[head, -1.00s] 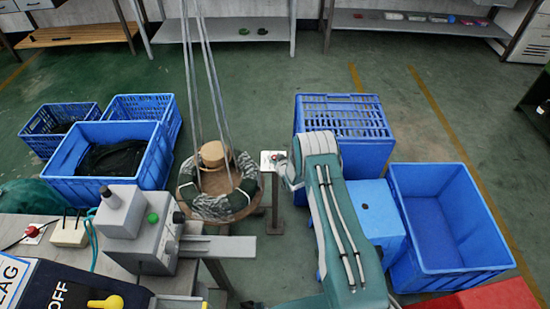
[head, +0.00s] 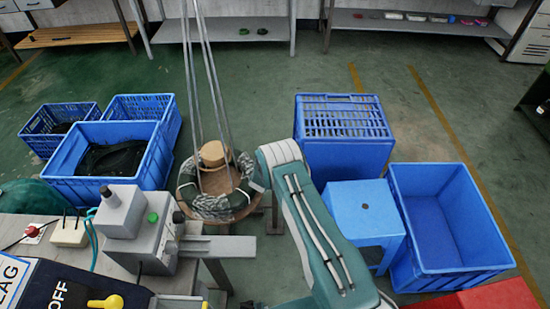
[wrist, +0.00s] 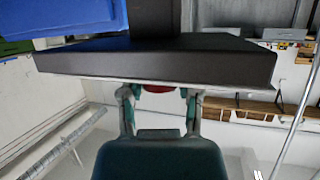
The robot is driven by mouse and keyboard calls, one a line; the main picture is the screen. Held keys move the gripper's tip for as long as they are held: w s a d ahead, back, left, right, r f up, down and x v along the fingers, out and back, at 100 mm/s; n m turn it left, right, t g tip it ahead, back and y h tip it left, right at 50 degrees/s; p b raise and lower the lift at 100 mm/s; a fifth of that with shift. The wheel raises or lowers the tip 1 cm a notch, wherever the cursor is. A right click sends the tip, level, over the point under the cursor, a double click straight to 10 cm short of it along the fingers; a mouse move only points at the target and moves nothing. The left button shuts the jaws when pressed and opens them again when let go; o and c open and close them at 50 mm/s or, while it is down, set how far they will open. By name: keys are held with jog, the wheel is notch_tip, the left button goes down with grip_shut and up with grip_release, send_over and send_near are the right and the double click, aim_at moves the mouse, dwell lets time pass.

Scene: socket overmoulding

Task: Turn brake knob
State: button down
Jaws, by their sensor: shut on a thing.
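A small red knob (wrist: 158,89) shows in the wrist view at the edge of a dark plate (wrist: 150,62) with a pale rim. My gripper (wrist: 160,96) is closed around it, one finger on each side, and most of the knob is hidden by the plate. In the head view my gripper and the knob are hidden behind my arm. Part of a thin brown post (head: 274,215) shows beside my arm there.
A round hanging pan (head: 218,208) is close left of my arm. Blue crates (head: 345,118), a blue stool (head: 364,205) and a blue bin (head: 440,215) stand on the right. A grey machine (head: 150,235) and a panel with a yellow switch (head: 105,301) are at lower left.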

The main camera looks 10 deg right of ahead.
jog(key=shift+a+m+g+h, duration=0.15)
jog(key=shift+m+g+h, duration=1.05)
jog(key=shift+m+h, duration=0.55)
jog(key=shift+m+g+h, duration=0.25)
jog(key=shift+m+g, duration=0.05)
jog(key=shift+m, duration=0.05)
jog(key=shift+c, duration=1.5)
grip_release()
jog(key=v, duration=1.1)
jog(key=shift+s+a, duration=0.3)
jog(key=shift+r, duration=0.15)
